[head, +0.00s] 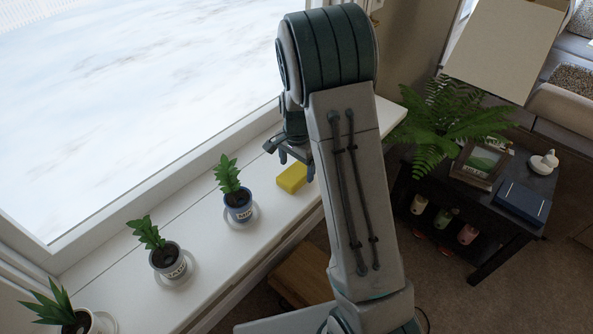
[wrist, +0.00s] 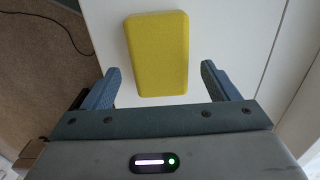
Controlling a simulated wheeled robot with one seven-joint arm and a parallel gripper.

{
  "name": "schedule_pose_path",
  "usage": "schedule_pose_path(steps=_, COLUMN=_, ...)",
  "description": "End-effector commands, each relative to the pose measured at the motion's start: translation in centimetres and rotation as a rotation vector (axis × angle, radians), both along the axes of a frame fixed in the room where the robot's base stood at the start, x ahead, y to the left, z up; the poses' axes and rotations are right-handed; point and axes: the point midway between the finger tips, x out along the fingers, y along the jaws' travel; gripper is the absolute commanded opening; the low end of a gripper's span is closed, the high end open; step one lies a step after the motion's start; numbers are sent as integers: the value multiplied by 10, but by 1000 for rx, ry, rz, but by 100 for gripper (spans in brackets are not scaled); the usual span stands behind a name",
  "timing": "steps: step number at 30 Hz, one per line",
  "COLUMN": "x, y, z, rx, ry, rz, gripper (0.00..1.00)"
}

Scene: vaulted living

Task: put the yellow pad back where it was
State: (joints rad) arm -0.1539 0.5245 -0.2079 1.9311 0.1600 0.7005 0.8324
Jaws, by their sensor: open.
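The yellow pad (head: 292,178) lies flat on the white windowsill, to the right of the blue plant pot. In the wrist view the yellow pad (wrist: 157,54) is on the white surface, its near end close to the line between my fingertips. My gripper (head: 284,153) is over the sill just behind the pad in the head view. In the wrist view my gripper (wrist: 160,78) is open, with one finger on each side of the pad's near part and a gap on both sides. Nothing is held. The height between fingers and pad is hard to tell.
The windowsill (head: 215,262) also bears a blue potted plant (head: 238,206), a grey potted plant (head: 168,260) and another potted plant (head: 75,321) along the left. A dark side table (head: 493,225) with a fern (head: 446,122) stands at the right. The window is behind the sill.

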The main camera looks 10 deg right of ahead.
Motion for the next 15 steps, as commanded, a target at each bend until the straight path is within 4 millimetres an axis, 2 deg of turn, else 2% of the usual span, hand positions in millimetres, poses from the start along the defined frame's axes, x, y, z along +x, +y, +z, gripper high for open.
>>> schedule_pose_path(steps=3, x=1, y=1, z=29, rx=1, ry=-7, rz=2, gripper=81)
schedule_pose_path(steps=9, x=0, y=0, z=69, rx=0, ry=-4, rz=1, gripper=81)
schedule_pose_path(steps=15, x=0, y=0, z=91, rx=1, ry=-1, rz=0, gripper=81)
